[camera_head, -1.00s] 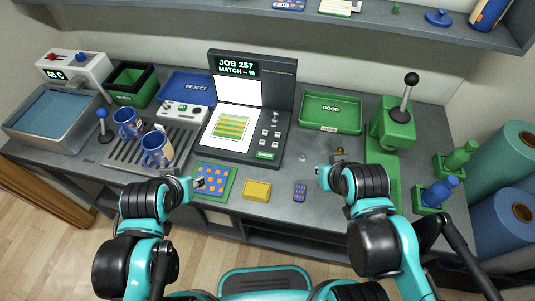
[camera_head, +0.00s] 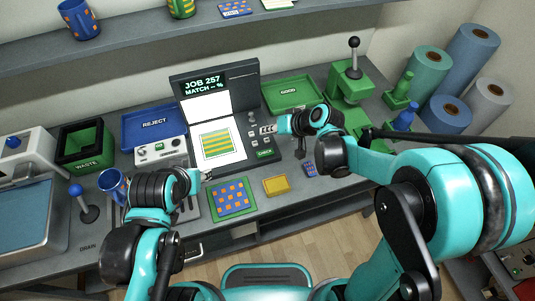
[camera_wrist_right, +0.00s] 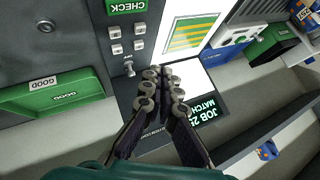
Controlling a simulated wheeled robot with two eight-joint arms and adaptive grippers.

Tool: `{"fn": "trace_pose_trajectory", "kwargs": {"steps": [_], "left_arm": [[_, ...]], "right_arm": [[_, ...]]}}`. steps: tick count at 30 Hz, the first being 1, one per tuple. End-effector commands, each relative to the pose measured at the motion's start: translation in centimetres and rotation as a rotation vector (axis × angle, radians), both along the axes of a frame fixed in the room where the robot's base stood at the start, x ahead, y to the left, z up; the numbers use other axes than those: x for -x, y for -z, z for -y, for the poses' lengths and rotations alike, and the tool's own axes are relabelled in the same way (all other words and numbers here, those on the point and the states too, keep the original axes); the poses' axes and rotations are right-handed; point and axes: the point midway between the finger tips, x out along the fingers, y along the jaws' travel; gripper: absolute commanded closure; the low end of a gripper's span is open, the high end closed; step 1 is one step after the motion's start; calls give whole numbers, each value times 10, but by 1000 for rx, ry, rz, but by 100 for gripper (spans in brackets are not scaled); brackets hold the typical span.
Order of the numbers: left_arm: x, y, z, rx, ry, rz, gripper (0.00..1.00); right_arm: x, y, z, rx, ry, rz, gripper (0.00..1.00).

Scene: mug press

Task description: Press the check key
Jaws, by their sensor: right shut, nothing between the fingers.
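The console (camera_head: 215,105) stands mid-bench with its screen reading "JOB 257 MATCH -- %". The green CHECK key (camera_head: 265,154) is at the lower right of its panel, below several small grey keys. In the right wrist view the CHECK key (camera_wrist_right: 127,6) is at the top edge, partly cut off. My right gripper (camera_head: 268,129) is shut and empty over the right part of the console, beyond the CHECK key. Its fingertips (camera_wrist_right: 161,73) show apart from that key in the wrist view. My left gripper (camera_head: 206,175) is in front of the console; its finger state is unclear.
A green GOOD tray (camera_head: 290,108) and green lever press (camera_head: 350,95) stand to the right. A blue REJECT tray (camera_head: 153,121), white control box (camera_head: 160,150) and blue mug (camera_head: 112,184) are left. A patterned card (camera_head: 232,198) and yellow block (camera_head: 277,185) lie in front.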

Motion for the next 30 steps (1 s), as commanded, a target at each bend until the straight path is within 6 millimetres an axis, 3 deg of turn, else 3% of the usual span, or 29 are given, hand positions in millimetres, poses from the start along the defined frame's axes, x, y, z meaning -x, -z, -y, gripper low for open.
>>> {"fn": "trace_pose_trajectory", "kwargs": {"steps": [17,23,30], "left_arm": [[0,1,0,0,0,0,60],[0,14,0,0,0,0,60],[0,40,0,0,0,0,60]], "right_arm": [[-4,6,-5,-14,-9,0,100],[-4,21,-4,-14,-9,0,100],[-4,54,-4,-14,-9,0,100]]}}
